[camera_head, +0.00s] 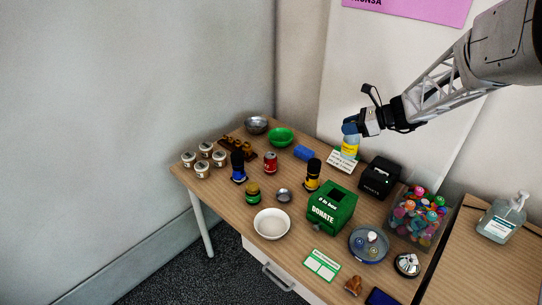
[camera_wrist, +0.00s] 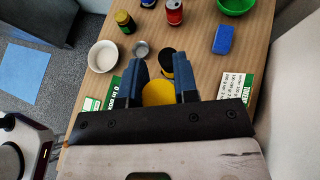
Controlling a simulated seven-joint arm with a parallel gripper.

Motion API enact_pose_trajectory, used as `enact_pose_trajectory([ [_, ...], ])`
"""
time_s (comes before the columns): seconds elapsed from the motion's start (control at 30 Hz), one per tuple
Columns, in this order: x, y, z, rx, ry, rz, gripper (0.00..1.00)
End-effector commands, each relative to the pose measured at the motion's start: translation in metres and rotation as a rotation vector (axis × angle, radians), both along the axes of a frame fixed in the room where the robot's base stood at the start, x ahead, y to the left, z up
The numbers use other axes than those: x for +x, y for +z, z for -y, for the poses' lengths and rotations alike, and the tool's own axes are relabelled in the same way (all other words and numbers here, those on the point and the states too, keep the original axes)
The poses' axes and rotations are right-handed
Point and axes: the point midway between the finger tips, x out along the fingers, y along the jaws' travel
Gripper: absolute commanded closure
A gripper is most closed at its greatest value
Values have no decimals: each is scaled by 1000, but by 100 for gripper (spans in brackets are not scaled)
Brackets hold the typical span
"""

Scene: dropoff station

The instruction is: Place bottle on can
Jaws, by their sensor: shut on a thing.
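My gripper (camera_head: 351,128) is shut on a yellow and pale blue bottle (camera_head: 350,147) and holds it over the back right of the table. In the wrist view the yellow top of the bottle (camera_wrist: 158,93) shows between the two blue fingers (camera_wrist: 158,80); the rest of it is hidden. A red can (camera_head: 270,163) stands upright on the table, to the left of and apart from my gripper. The can also shows at the top of the wrist view (camera_wrist: 174,13). Nothing is seen on top of the can.
Around the can stand a blue-and-black bottle (camera_head: 238,168), a black-and-yellow bottle (camera_head: 313,175), a blue block (camera_head: 304,153) and a green bowl (camera_head: 281,137). A green donation box (camera_head: 330,213), a black printer-like box (camera_head: 380,178) and a card sign (camera_head: 341,163) are near my gripper.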

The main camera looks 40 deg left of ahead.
Motion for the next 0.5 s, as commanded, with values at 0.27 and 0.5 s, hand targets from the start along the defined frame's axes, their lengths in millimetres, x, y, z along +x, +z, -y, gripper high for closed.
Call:
enact_pose_trajectory([
  [0.27, -42, 3, -46, 5, -9, 6, 100],
  [0.5, -90, 3, -90, 7, -22, 6, 100],
])
